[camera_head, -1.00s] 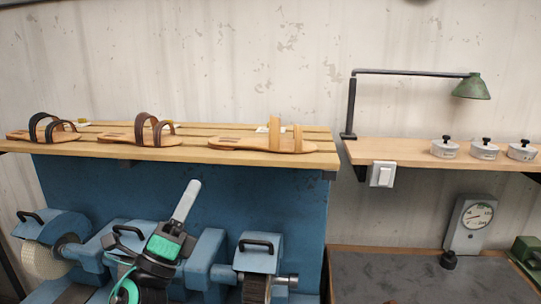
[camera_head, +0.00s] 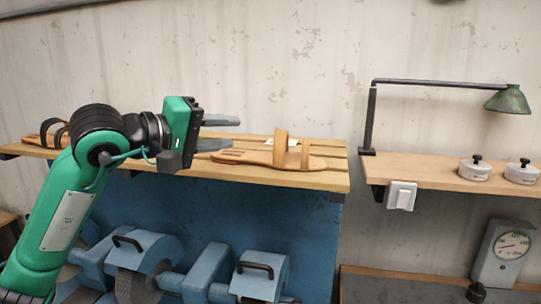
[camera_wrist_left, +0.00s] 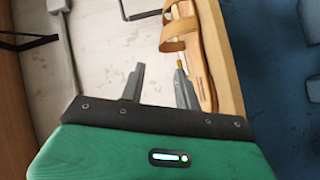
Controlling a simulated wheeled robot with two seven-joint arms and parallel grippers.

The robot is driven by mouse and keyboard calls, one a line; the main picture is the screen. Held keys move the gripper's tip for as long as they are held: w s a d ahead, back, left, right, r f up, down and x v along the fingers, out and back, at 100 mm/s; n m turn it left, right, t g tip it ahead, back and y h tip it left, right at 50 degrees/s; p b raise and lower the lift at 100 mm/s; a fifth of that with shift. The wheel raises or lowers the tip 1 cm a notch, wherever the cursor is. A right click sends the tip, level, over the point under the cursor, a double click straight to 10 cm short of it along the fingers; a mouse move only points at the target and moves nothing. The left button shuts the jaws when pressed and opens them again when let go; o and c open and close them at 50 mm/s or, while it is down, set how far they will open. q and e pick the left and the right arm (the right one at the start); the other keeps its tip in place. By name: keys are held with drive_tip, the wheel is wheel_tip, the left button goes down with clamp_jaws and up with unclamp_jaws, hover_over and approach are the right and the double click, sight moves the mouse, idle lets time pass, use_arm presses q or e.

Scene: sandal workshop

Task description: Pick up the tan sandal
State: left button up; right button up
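The tan sandal (camera_head: 268,155) lies on the slatted wooden shelf, its two tan straps standing up. My left gripper (camera_head: 238,133) is level with the shelf, just left of the sandal, with its fingers pointing right toward the straps. Its two fingers are apart and nothing shows between them. In the left wrist view the sandal (camera_wrist_left: 180,32) is ahead and to the right of the open fingers (camera_wrist_left: 158,75), and the right finger is close to its sole. I cannot tell whether they touch. My right gripper is not in view.
The wooden shelf (camera_head: 310,181) is fixed above blue machines (camera_head: 262,272). A dark-strapped sandal (camera_head: 47,137) shows at the left; my arm covers the shelf between. On the right, another shelf (camera_head: 430,176) carries a green lamp (camera_head: 508,99) and white tins (camera_head: 474,171).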

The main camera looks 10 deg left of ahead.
sight(279, 133)
use_arm(q)
drive_tip(key=p+x, duration=0.3)
drive_tip(key=x, duration=0.4)
drive_tip(key=shift+w+d, duration=0.3)
drive_tip(key=shift+w, duration=0.1)
drive_tip(key=shift+w+d+p, duration=0.2)
drive_tip(key=shift+p, duration=0.1)
drive_tip(key=p+x, duration=0.3)
drive_tip(key=x, duration=0.1)
drive_tip(key=shift+f, duration=0.1)
drive_tip(key=shift+w+d+f, duration=0.2)
drive_tip(key=shift+w+d, duration=0.05)
clamp_jaws()
